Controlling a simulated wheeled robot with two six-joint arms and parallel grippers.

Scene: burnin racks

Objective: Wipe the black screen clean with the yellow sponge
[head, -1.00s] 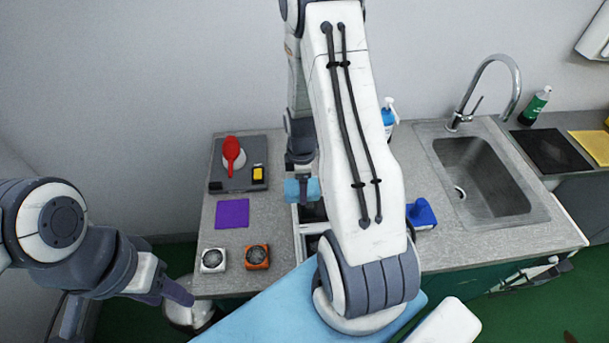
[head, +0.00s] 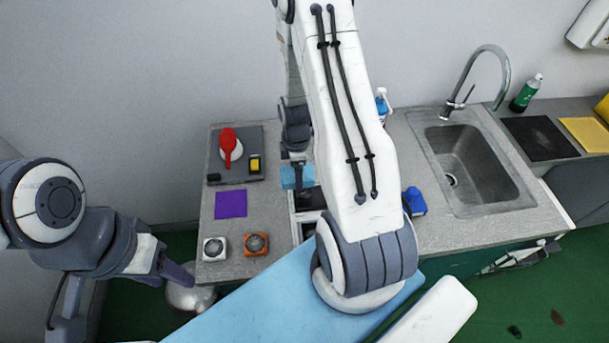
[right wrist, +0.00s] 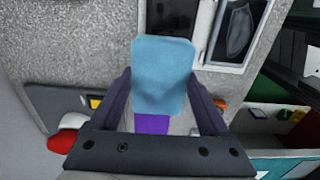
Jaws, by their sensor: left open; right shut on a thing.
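My right gripper (head: 297,172) is shut on a light blue block (head: 297,177), held over the counter beside white-framed dark bays. The block also shows between both fingers in the right wrist view (right wrist: 163,75). A small yellow piece with black edges (head: 255,164) sits on the grey board; I cannot tell if it is the sponge. A flat black panel (head: 541,138) lies on the far right counter; I cannot tell if it is the screen. My left gripper (head: 122,292) is open and empty, low at the left, off the counter's front edge.
On the grey board (head: 226,177) lies a red-handled item (head: 229,143). A purple sheet (head: 230,204), a white square unit (head: 214,248) and an orange one (head: 256,244) are in front. A sink (head: 470,165) and yellow sheet (head: 588,134) are at right. My right arm hides the middle.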

